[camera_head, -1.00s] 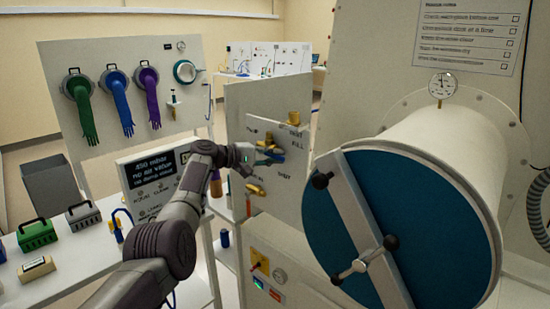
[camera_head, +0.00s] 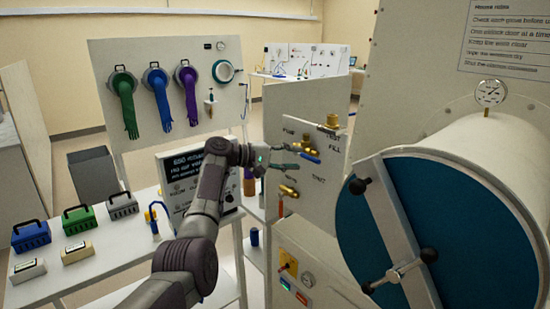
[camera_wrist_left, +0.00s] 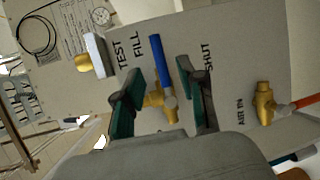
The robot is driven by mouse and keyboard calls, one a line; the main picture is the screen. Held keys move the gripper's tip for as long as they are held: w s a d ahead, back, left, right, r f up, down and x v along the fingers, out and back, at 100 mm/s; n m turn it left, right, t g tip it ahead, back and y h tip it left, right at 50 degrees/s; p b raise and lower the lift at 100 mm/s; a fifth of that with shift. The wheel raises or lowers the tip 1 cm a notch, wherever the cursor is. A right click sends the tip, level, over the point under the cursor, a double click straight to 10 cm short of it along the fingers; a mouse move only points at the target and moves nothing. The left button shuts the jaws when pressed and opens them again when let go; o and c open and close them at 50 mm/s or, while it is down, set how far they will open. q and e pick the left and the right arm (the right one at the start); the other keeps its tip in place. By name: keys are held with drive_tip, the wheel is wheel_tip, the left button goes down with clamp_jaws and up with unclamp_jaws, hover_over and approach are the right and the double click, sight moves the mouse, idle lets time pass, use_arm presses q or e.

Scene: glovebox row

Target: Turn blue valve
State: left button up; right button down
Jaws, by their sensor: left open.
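The blue valve has a blue lever (camera_head: 306,154) on a brass body, on the grey panel (camera_head: 325,185) in the head view. In the left wrist view the blue lever (camera_wrist_left: 157,55) points up from its brass body (camera_wrist_left: 163,100), near the words TEST, FILL and SHUT. My left gripper (camera_head: 291,159) is in front of the panel, close to the lever. In the wrist view its two dark green fingers (camera_wrist_left: 165,88) are open, one on each side of the valve, apart from the lever. I cannot tell the exact depth. My right gripper is not in view.
The large blue round door (camera_head: 460,230) stands to the right. A table (camera_head: 100,255) with cases is at left.

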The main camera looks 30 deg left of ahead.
use_arm(q)
drive_tip(key=v, duration=0.6)
idle(0.7)
